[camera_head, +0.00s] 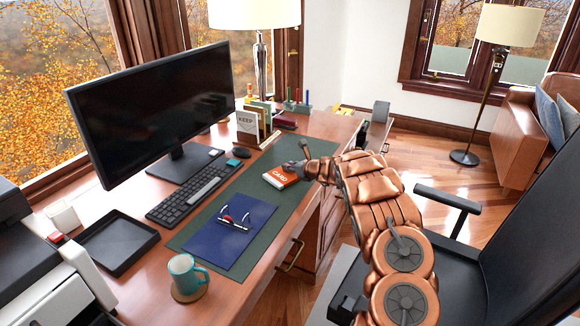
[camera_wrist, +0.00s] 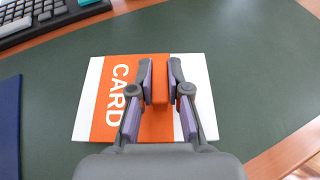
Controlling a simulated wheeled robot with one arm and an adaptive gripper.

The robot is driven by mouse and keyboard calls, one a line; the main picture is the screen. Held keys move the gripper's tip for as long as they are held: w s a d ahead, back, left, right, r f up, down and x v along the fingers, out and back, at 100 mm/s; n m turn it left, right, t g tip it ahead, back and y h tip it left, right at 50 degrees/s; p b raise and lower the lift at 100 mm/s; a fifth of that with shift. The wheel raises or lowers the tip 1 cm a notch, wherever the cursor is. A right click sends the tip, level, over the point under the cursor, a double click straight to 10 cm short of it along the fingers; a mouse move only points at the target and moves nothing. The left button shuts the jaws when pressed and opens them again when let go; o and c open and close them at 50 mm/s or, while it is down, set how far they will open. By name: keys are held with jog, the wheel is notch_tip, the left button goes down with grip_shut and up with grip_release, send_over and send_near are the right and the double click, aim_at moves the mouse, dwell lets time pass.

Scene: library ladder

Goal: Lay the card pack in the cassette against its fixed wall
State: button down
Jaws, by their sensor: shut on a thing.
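The card pack (camera_head: 279,178), orange and white with "CARD" on it, is on or just above the green desk mat (camera_head: 236,206); I cannot tell if it touches. My gripper (camera_head: 305,166) is over the pack. In the wrist view the gripper (camera_wrist: 160,82) is shut on a raised orange block on the top of the card pack (camera_wrist: 96,95). The fingers hide part of the pack's face. I cannot clearly pick out the cassette; a shallow black tray (camera_head: 92,240) lies at the desk's left.
A blue folder (camera_head: 212,240) with a clip lies on the mat, with a teal mug (camera_head: 184,272) near the front edge. A keyboard (camera_head: 190,188), monitor (camera_head: 150,105) and wooden holder (camera_head: 266,140) stand behind. A black chair (camera_head: 510,240) is at the right.

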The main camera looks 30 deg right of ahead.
jog(key=shift+f+b, duration=0.25)
jog(key=shift+b, duration=0.05)
jog(key=c, duration=1.1)
grip_release()
jog(key=shift+c, duration=0.2)
jog(key=shift+r, duration=0.1)
